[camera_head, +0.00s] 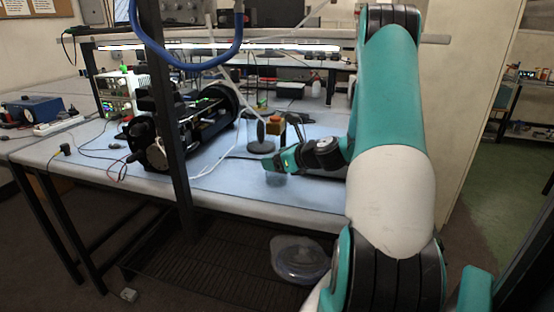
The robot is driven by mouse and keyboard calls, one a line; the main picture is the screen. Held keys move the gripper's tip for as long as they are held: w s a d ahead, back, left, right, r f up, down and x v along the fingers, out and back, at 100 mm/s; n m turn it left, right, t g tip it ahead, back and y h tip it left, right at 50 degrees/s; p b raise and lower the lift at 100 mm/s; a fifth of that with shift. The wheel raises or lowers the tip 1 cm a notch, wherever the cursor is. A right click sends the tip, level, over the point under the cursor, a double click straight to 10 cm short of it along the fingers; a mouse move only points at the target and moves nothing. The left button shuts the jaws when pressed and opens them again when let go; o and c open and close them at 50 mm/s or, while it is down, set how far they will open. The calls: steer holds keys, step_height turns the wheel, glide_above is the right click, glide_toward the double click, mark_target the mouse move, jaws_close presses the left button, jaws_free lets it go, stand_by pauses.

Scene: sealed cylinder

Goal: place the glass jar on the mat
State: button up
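My gripper (279,163) is low over the front part of the table, at the end of my teal and white arm. A small, faint, bluish see-through shape (276,179) shows just under the gripper's tip. It may be the glass jar, but it is too small and pale to be sure. I cannot tell whether the gripper's fingers touch it or are closed on it. The table's pale blue top (226,184) lies around it.
A dark round-based stand (261,147) and an orange-topped object (275,125) stand just behind the gripper. A large black cylindrical machine (205,120) fills the table's left-middle. A dark post crosses the view. A clear plastic-looking bowl (300,260) sits on the lower shelf.

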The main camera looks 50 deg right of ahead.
steer(key=shift+f, duration=0.1)
steer(key=o, duration=0.8)
